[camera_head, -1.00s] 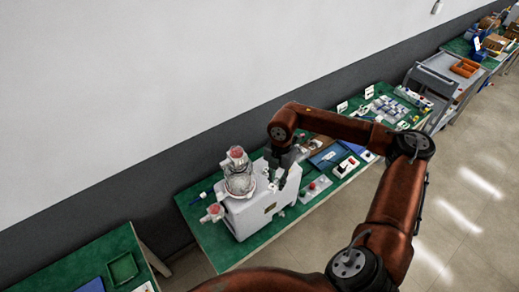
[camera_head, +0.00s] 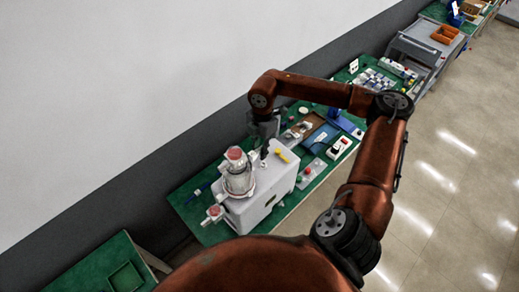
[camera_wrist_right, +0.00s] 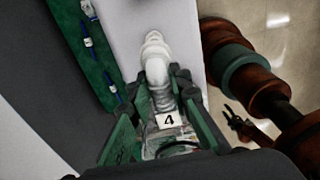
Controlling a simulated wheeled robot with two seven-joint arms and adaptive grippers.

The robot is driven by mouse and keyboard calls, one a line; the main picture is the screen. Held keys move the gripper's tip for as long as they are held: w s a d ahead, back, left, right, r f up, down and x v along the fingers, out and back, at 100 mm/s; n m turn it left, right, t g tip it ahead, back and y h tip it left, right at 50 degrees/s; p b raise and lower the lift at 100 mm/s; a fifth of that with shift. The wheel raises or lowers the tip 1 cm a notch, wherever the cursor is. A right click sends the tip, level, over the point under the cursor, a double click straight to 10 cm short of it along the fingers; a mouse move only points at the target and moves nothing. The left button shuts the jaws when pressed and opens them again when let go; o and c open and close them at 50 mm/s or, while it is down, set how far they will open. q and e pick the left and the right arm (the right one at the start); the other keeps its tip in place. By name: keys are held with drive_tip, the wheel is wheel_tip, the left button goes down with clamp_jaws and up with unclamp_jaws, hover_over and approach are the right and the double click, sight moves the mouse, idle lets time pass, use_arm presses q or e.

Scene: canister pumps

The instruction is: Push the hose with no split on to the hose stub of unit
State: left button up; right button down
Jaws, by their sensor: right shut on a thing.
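The white pump unit (camera_head: 262,200) stands on the green bench with a clear canister (camera_head: 238,182) on its left part. My right gripper (camera_head: 265,143) is at the back edge of the unit's top. In the right wrist view the gripper (camera_wrist_right: 163,98) is shut on a clear hose (camera_wrist_right: 163,134) with a tag reading 4. A whitish elbow-shaped stub (camera_wrist_right: 155,62) lies straight ahead of the fingers, in line with the hose. The fingers partly hide the hose end, and I cannot tell whether it is pushed on. My left gripper is not in view.
A yellow piece (camera_head: 281,156) lies on the unit's top. To the right on the bench are a blue tray (camera_head: 320,138), a white box with a red knob (camera_head: 339,148) and other small parts. A wall runs close behind the bench. A grey cart (camera_head: 420,60) stands farther right.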

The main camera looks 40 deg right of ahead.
drive_tip(key=shift+w+f, duration=0.1)
drive_tip(key=shift+w, duration=0.05)
drive_tip(key=shift+f+b, duration=0.85)
drive_tip(key=shift+b, duration=0.1)
drive_tip(key=shift+f+b, duration=0.65)
drive_tip(key=shift+f, duration=0.25)
drive_tip(key=shift+f+b, duration=0.6)
drive_tip(key=shift+f, duration=0.15)
drive_tip(key=shift+f+b, duration=0.5)
drive_tip(key=shift+f, duration=0.1)
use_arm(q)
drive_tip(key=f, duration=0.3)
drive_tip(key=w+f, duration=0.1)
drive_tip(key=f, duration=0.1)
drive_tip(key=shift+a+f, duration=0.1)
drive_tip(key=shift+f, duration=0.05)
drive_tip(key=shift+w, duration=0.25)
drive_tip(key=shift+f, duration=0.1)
